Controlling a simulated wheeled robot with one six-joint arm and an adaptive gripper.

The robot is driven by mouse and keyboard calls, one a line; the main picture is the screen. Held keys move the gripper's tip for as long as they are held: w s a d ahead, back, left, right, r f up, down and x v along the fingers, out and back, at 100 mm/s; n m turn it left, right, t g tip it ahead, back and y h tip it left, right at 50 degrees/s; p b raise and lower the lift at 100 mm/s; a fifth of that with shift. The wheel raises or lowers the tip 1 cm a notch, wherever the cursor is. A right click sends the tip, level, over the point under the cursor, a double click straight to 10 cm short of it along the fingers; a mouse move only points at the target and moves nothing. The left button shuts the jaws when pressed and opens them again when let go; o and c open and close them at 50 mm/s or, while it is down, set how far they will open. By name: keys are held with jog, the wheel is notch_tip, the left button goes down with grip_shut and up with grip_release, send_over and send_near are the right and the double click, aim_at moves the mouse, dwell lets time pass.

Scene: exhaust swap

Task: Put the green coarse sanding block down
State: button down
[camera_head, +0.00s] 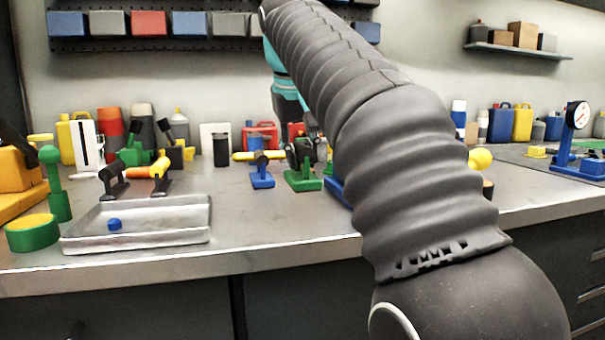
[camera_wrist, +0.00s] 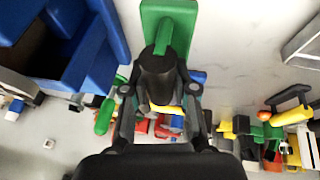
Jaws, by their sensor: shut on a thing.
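The green sanding block (camera_head: 303,181) has a flat green base and a dark upper part. In the head view it is at or just above the bench top, right of a similar blue block (camera_head: 262,179). I cannot tell whether its base touches the bench. My gripper (camera_head: 304,146) is above it, shut on its upper part and partly hidden behind my arm. In the wrist view the green block (camera_wrist: 170,12) extends beyond the fingers of my gripper (camera_wrist: 160,85), with the dark part between them.
A metal tray (camera_head: 185,234) holding a small blue piece (camera_head: 115,225) stands at the front left. A green cylinder (camera_head: 33,234) is beside it. Bottles, cans and tools line the back. A blue bin (camera_wrist: 95,60) shows in the wrist view. Bench right of the tray is clear.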

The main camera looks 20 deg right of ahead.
jog(key=shift+f, duration=2)
jog(key=shift+f, duration=0.1)
jog(key=c, duration=0.9)
grip_release()
jog(key=v, duration=1.1)
jog(key=shift+r, duration=0.25)
jog(key=shift+s+a+r, duration=0.1)
jog(key=shift+s+r, duration=0.1)
jog(key=shift+r, duration=0.15)
